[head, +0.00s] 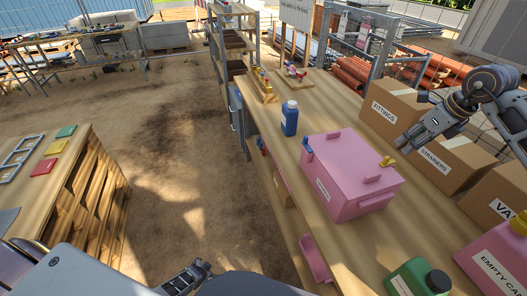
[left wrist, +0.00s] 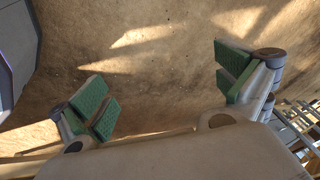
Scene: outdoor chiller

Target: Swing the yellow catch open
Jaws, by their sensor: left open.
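A closed pink box (head: 345,182) with a handle on its lid stands on the wooden bench. The yellow catch (head: 387,161) is at the right end of its lid; how it is set is too small to tell. A blue catch (head: 308,146) is at the left end. My right gripper (head: 404,146) is above and just right of the yellow catch, apparently apart from it; its finger gap is unclear. My left gripper (head: 190,278) is low at the bottom of the head view, away from the bench. In the left wrist view (left wrist: 165,85) it is open and empty above bare ground.
A blue bottle (head: 289,118) stands behind the pink box, and a green jug (head: 418,278) in front. Cardboard boxes, FITTINGS (head: 393,107) and STRAINERS (head: 447,161), line the right side. Open ground lies left of the bench (head: 262,119).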

